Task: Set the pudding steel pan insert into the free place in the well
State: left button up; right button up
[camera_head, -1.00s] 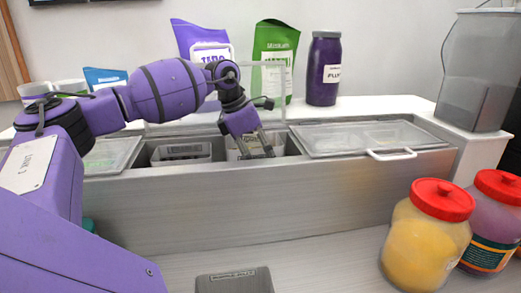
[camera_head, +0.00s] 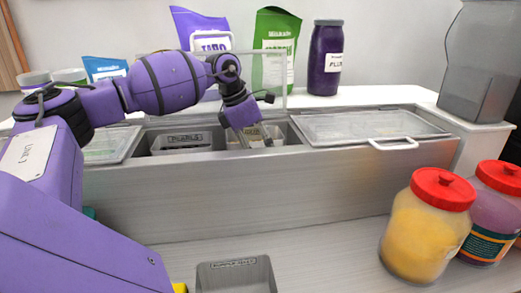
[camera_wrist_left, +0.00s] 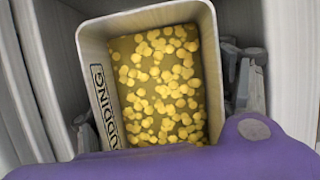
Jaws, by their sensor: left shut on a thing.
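The pudding steel pan insert (camera_wrist_left: 98,55) fills the middle of the left wrist view, labelled PUDDING and holding many yellow pieces. My left gripper (camera_wrist_left: 168,112) has a finger on either side of it and is shut on it. In the head view my left gripper (camera_head: 256,138) points down into the open section of the steel well (camera_head: 260,185); the pan shows only partly there. I cannot tell whether its base touches anything. To its left in the well sits an insert with a PEARLS-like label (camera_head: 183,141). My right gripper is not in view.
A raised clear lid (camera_head: 283,75) stands behind the opening. A closed clear lid (camera_head: 370,126) covers the well's right side, another (camera_head: 108,145) its left. Another steel insert (camera_head: 236,276) stands on the front counter. Red-lidded jars (camera_head: 428,225) stand at right.

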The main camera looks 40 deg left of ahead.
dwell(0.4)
pick_arm(q)
jog(key=o, duration=2)
jog(key=shift+o, duration=0.6)
jog(key=shift+f, duration=0.15)
jog(key=shift+f, duration=0.15)
jog(key=v, duration=1.2)
jog(key=shift+w, duration=0.1)
